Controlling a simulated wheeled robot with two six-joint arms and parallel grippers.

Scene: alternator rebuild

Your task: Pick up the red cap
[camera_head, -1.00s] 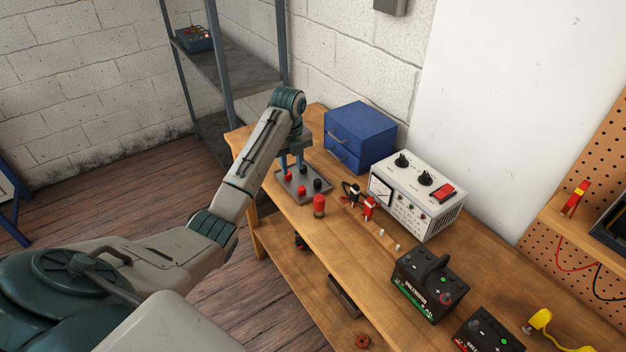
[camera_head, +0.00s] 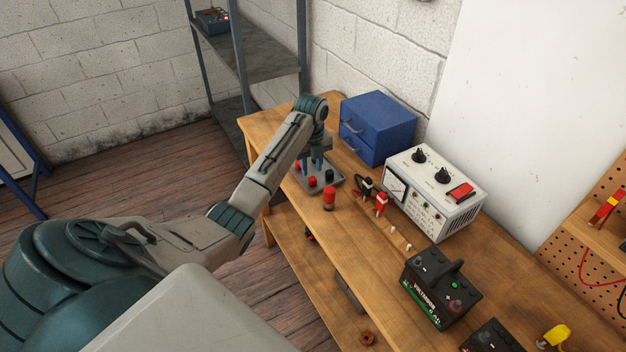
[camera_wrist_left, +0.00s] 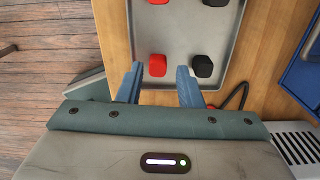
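Red caps and black caps sit on a grey tray on the bench; the wrist view shows two of each. One red cap (camera_wrist_left: 157,65) lies just ahead of the space between my left gripper's blue fingers (camera_wrist_left: 160,84); another red cap (camera_wrist_left: 158,2) is cut by the top edge. Black caps (camera_wrist_left: 202,66) stand to their right. In the head view my left gripper (camera_head: 312,166) points down over the tray (camera_head: 334,186), near a red cap (camera_head: 312,181). The fingers are apart with nothing between them. My right gripper is out of view.
Red and black clips (camera_head: 380,204), a white power unit (camera_head: 435,192) and a blue drawer box (camera_head: 378,128) are to the right. A battery (camera_head: 440,290) stands nearer on the bench.

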